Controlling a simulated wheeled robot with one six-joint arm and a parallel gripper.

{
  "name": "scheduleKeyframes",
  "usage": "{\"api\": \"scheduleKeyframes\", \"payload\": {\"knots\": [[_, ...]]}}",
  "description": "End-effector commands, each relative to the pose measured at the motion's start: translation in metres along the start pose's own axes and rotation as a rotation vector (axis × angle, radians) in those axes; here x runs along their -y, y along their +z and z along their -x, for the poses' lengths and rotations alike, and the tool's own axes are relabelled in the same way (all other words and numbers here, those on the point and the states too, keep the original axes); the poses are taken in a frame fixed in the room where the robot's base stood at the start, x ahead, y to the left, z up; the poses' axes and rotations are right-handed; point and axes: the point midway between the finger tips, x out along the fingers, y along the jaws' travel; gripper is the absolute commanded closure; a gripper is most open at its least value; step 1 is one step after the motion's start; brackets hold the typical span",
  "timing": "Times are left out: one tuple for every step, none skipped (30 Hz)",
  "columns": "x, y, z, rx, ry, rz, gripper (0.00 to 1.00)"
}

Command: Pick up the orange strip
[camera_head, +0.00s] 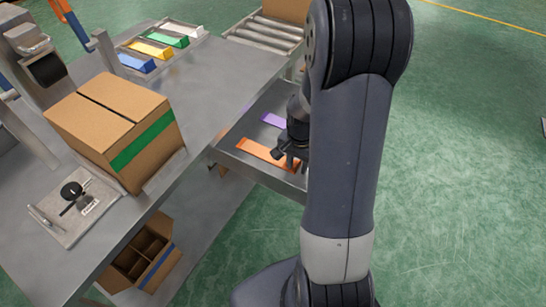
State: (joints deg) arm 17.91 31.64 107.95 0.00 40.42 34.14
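The orange strip (258,151) lies flat in a shallow grey metal tray (231,157) beside the workbench, near the middle of the view. My gripper (284,158) is low over the right part of the strip, with its dark fingers close to the strip's surface. My arm hides part of the gripper and the tray's right side. I cannot tell whether the fingers touch the strip or how far apart they are.
A purple strip (272,120) lies behind the orange one. A cardboard box (115,128) with a green band stands on the workbench (215,75). Coloured bins stand at the back, beside a roller conveyor (265,33). An open divided carton (145,260) is below.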

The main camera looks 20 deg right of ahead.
Motion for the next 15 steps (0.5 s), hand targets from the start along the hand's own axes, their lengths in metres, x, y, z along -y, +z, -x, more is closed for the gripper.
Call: {"api": "scheduleKeyframes", "payload": {"knots": [[0.0001, 0.0001, -0.0001, 0.000, 0.000, 0.000, 0.70], [0.0001, 0.0000, 0.0001, 0.000, 0.000, 0.000, 0.70], [0.0001, 0.0000, 0.0003, 0.000, 0.000, 0.000, 0.70], [0.0001, 0.0001, 0.0003, 0.000, 0.000, 0.000, 0.70], [0.0001, 0.0000, 0.0003, 0.000, 0.000, 0.000, 0.70], [0.0001, 0.0001, 0.0003, 0.000, 0.000, 0.000, 0.73], [0.0001, 0.0000, 0.0004, 0.000, 0.000, 0.000, 0.76], [0.0001, 0.0001, 0.0004, 0.000, 0.000, 0.000, 0.78], [0.0001, 0.0000, 0.0004, 0.000, 0.000, 0.000, 0.81], [0.0001, 0.0000, 0.0004, 0.000, 0.000, 0.000, 0.84], [0.0002, 0.0000, 0.0004, 0.000, 0.000, 0.000, 0.86], [0.0001, 0.0000, 0.0005, 0.000, 0.000, 0.000, 0.90], [0.0002, 0.0000, 0.0005, 0.000, 0.000, 0.000, 0.92], [0.0002, 0.0000, 0.0005, 0.000, 0.000, 0.000, 0.95], [0.0002, 0.0000, 0.0005, 0.000, 0.000, 0.000, 0.98]]}}
